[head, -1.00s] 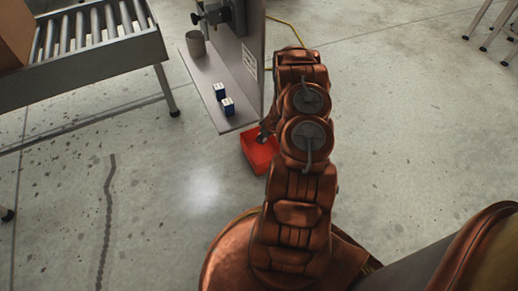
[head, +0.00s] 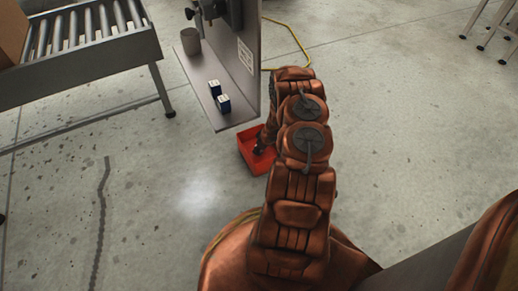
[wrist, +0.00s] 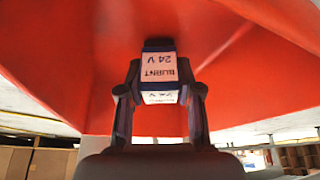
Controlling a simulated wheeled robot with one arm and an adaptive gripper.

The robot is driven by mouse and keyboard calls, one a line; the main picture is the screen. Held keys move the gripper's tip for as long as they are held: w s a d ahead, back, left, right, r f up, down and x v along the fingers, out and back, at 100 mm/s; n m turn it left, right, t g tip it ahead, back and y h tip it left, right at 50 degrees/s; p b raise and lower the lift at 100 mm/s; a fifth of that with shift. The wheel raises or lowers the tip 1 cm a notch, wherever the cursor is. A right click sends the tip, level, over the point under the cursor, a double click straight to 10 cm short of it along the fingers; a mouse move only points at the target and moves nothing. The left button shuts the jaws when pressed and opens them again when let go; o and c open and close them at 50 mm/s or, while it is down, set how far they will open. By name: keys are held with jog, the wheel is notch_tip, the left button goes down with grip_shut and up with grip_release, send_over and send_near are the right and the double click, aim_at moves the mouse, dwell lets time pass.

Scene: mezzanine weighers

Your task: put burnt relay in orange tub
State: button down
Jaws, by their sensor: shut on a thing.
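The burnt relay (wrist: 160,68) is a small dark blue block with white labels reading "BURNT 24 V" in the wrist view. My gripper (wrist: 160,92) is shut on it, one finger on each side. The orange tub (head: 248,140) looks red-orange and stands on the floor beside the shelf. In the wrist view the tub (wrist: 75,60) fills the background behind the relay. In the head view my gripper (head: 261,146) points down into the tub's opening, partly hidden by my arm. I cannot tell whether the relay touches the tub's bottom.
Two blue-and-white blocks (head: 215,88) (head: 223,105) stand on a grey shelf (head: 203,78) with a grey cup (head: 191,41). An upright panel (head: 247,70) rises next to the tub. A roller conveyor (head: 90,65) stands at upper left. The floor to the right is open.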

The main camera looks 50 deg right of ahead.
jog(key=shift+f, duration=0.15)
jog(key=c, duration=0.8)
grip_release()
jog(key=shift+o, duration=0.2)
jog(key=p+v, duration=0.3)
jog(key=v, duration=0.9)
jog(key=shift+r+p, duration=0.25)
jog(key=shift+p, duration=0.05)
jog(key=shift+a, duration=0.1)
